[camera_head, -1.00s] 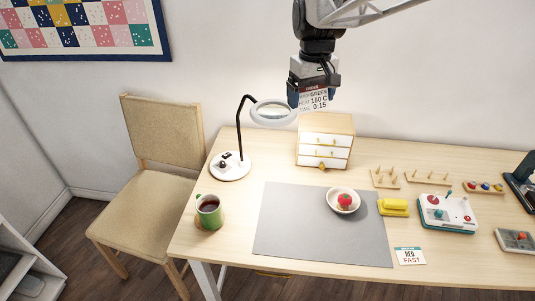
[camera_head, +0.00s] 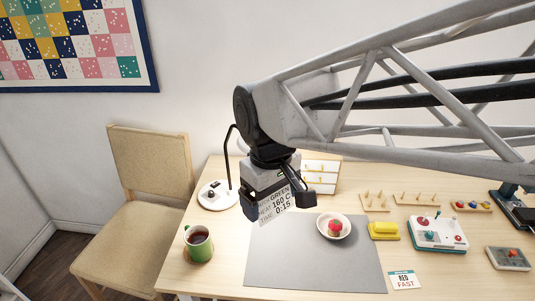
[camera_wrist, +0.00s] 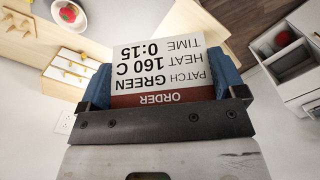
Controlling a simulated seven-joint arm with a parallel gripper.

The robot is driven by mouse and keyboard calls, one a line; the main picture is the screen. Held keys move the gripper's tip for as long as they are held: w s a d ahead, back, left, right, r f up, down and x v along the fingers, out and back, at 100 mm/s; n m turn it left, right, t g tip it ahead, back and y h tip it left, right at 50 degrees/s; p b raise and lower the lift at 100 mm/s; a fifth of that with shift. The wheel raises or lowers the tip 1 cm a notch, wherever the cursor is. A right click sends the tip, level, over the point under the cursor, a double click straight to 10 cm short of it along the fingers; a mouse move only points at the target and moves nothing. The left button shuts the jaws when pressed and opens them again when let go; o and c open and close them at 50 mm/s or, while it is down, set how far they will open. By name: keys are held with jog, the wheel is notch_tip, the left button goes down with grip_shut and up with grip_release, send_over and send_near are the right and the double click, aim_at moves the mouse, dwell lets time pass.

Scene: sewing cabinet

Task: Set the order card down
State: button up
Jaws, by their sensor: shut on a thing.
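The order card (camera_head: 274,206) is white with black print reading GREEN, 160 C and 0:15. My gripper (camera_head: 279,200) is shut on it and holds it tilted in the air, above the back left of the table by the grey mat (camera_head: 312,265). In the wrist view the card (camera_wrist: 163,52) stands out from between the two blue fingers of my gripper (camera_wrist: 162,92), its brown ORDER band at the jaws. The card appears clear of the table and mat.
A bowl (camera_head: 346,222) with a red thing sits on the mat. A green mug (camera_head: 199,246) stands at left, a lamp base (camera_head: 215,196) behind it. A small drawer unit (camera_head: 322,177) is behind my gripper. A RED FAST card (camera_head: 404,280) lies right of the mat. The mat's front is clear.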

jog(key=shift+s+f, duration=0.65)
notch_tip(320, 180, down, 30)
jog(key=shift+r, duration=0.2)
jog(key=shift+w, duration=0.15)
send_over(247, 256)
jog(key=shift+d+f, duration=0.1)
jog(key=shift+f, duration=0.6)
jog(key=shift+f, duration=1.8)
